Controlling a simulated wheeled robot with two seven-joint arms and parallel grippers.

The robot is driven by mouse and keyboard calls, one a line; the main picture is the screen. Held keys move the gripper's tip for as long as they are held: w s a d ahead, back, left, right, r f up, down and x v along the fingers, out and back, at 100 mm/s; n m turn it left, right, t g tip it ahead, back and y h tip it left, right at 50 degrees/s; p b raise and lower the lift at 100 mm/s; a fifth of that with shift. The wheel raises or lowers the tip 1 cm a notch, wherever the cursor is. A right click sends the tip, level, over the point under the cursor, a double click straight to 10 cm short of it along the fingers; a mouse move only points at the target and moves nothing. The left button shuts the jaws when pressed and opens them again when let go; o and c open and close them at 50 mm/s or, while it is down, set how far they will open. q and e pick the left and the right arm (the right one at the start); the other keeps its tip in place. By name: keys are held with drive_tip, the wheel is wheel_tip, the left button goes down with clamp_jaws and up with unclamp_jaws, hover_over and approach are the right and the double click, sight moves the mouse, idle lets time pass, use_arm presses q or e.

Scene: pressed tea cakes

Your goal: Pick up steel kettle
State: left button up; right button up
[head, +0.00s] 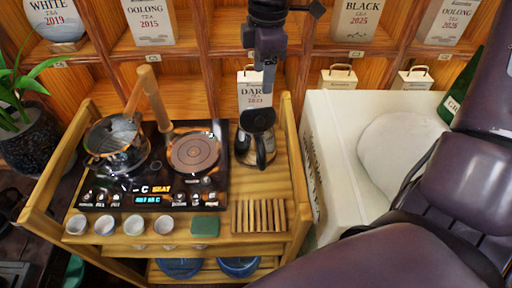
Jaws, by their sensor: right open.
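The steel kettle (243,148) stands on the wooden tea cart, to the right of the black cooktop. Its dark top and handle show, and part of its shiny body. My right gripper (268,80) hangs down from the top edge of the head view, just above and behind the kettle's dark top in the picture. It is open and holds nothing. It overlaps the tea label behind, and I cannot tell the exact gap to the kettle. My left gripper is not in view.
The black cooktop (165,190) holds a glass pot (115,162) with a wooden handle and a round plate. Several small cups (134,224), a green block (205,227) and a slatted wooden rack (259,216) line the cart's front. A white crate (330,150) stands right.

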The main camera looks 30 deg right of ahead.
sight(259, 116)
drive_tip(key=shift+g, duration=0.3)
drive_tip(key=f+b, duration=0.4)
drive_tip(key=f, duration=0.1)
drive_tip(key=f+b, duration=0.3)
drive_tip(key=shift+a, duration=0.4)
drive_tip(key=shift+f, duration=0.2)
wheel_tip(259, 116, down, 7)
drive_tip(key=shift+w+f+p, duration=0.1)
drive_tip(key=shift+f+p, duration=0.05)
drive_tip(key=shift+p, duration=0.15)
clamp_jaws()
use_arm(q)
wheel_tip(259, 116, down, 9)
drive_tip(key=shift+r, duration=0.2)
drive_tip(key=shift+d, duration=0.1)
